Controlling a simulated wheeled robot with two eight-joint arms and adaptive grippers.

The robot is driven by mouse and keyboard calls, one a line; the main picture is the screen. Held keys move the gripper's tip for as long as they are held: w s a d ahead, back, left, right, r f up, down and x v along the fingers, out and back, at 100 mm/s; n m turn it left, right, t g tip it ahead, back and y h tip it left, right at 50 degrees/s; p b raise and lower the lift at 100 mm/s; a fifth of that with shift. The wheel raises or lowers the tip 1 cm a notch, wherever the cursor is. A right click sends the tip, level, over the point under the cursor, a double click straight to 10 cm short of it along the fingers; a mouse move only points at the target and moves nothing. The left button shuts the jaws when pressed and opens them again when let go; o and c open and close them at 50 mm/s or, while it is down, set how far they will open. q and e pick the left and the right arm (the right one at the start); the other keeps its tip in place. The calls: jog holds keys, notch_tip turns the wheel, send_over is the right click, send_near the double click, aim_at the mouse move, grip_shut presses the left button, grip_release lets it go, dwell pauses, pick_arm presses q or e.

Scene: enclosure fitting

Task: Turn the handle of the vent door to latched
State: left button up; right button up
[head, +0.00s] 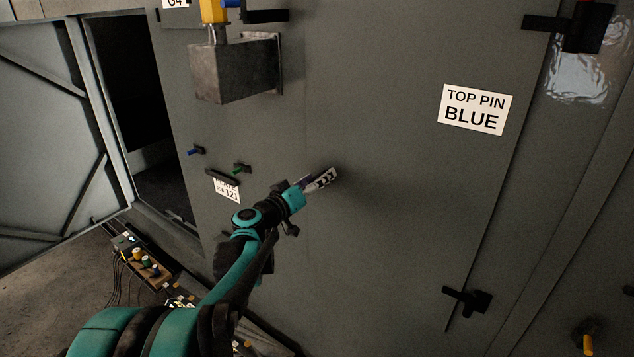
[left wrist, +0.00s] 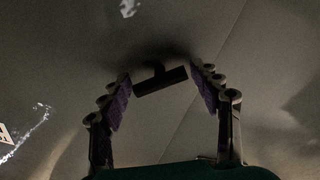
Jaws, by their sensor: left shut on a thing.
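My left gripper (head: 322,180) is at the grey enclosure wall (head: 385,215), near the middle of the head view. In the head view the handle is hidden by the gripper. No label here names the vent door, and I cannot read the latch state. My right gripper is not in view.
A grey box (head: 236,70) juts from the wall above left. Blue (head: 196,151) and green (head: 241,168) pins stick out below it. A "TOP PIN BLUE" label (head: 475,109) and a black latch (head: 467,299) are to the right. A tray of parts (head: 152,277) lies on the floor, lower left.

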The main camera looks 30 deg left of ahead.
pick_arm(q)
jog(key=n+b, duration=0.1)
jog(key=n, duration=0.4)
jog(key=shift+n+b, duration=0.4)
jog(key=shift+n, duration=1.9)
jog(key=o, duration=1.2)
jog(key=shift+c, duration=0.2)
jog(key=shift+a, duration=0.1)
jog(key=s, duration=1.2)
jog(key=shift+a, duration=0.45)
